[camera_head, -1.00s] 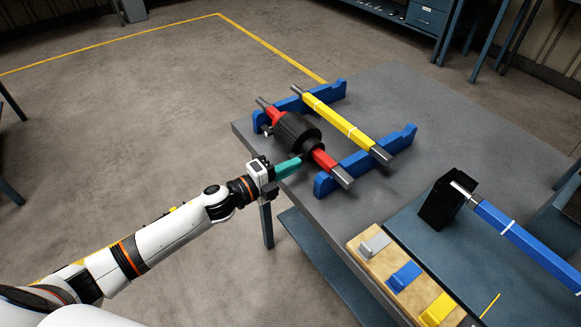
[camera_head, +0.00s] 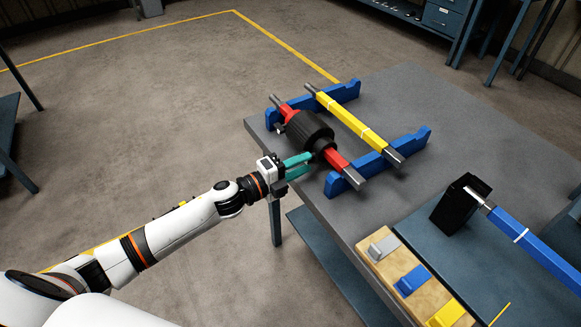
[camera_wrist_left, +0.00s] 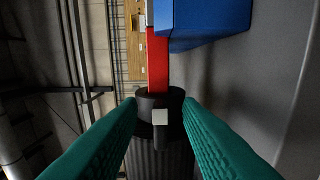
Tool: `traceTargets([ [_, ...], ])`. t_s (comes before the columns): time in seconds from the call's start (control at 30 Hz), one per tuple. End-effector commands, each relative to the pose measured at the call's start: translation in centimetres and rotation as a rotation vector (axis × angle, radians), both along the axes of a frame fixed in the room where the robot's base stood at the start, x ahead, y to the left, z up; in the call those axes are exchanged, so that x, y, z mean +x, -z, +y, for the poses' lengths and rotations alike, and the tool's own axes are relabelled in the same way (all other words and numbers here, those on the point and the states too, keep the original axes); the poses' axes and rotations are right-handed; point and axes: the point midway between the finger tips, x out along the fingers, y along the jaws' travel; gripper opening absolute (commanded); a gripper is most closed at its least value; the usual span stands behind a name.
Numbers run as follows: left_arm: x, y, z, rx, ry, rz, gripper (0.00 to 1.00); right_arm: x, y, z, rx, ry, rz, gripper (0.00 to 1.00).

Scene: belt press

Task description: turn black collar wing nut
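A red bar (camera_head: 337,164) carries a wide black ribbed roller (camera_head: 308,132) and rests on two blue cradles. The narrow black collar (camera_wrist_left: 158,100) is at the roller's end on the bar, with a small grey tab, seemingly its wing nut (camera_wrist_left: 160,119), facing the wrist camera. My left gripper (camera_head: 308,161) is beside the collar at the table's near left edge. Its two green fingers are apart, one on each side of the collar and tab in the left wrist view (camera_wrist_left: 160,108). I cannot tell whether either finger touches. My right gripper is out of view.
A yellow bar (camera_head: 360,125) lies parallel behind on the blue cradles (camera_head: 385,158). At right, a black holder (camera_head: 452,208) stands beside a blue bar (camera_head: 525,238). A wooden board (camera_head: 384,262) with coloured blocks lies at the front edge. The grey table's middle is clear.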

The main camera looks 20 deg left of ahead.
Motion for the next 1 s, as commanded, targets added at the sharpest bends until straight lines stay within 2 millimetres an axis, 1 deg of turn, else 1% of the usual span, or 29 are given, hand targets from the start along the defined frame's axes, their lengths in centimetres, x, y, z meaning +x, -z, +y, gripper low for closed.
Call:
traceTargets([
  [0.17,-1.9,0.3,1.4,0.002,0.001,0.003,0.32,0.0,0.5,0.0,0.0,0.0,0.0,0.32],
  [0.4,-6.1,0.4,4.6,0.004,0.0,0.003,0.32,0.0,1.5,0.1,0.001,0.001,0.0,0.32],
  [0.6,-8.4,0.2,6.5,0.001,-0.002,0.003,0.32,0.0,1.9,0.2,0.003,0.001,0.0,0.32],
  [0.8,-9.3,0.0,7.3,0.001,-0.003,-0.001,0.32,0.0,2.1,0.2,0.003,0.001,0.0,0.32],
  [1.0,-9.3,0.0,7.4,0.002,-0.003,-0.001,0.32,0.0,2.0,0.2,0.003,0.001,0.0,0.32],
])
